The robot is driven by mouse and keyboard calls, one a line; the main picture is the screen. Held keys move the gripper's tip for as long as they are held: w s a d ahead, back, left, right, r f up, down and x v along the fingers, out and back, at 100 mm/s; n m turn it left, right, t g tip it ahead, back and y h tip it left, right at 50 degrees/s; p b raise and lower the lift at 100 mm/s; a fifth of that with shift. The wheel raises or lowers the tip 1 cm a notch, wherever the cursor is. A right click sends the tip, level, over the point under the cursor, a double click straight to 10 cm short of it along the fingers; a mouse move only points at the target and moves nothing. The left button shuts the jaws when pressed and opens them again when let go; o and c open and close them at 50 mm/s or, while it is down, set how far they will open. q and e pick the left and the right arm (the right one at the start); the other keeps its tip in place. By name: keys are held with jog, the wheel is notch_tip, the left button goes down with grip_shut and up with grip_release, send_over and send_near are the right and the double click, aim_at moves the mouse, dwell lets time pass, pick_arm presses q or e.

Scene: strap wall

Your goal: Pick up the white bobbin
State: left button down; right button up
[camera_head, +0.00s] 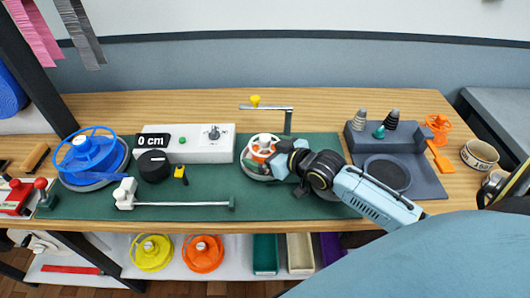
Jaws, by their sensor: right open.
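The white bobbin (256,140), with orange showing at its middle, sits on a round grey base on the green mat, left of the thin metal post. My right gripper (279,163) reaches in from the right, just at the bobbin's right side, and covers part of it. Its jaws are open. I cannot tell whether a finger touches the bobbin. My left gripper is not in view.
A metal post with a yellow knob (255,101) stands just behind. A white box (200,153) with a "0 cm" display and a blue reel (88,152) are to the left. A dark tray (428,177) is to the right.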

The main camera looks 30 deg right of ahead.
jog(key=shift+c, duration=0.4)
jog(key=c, duration=1)
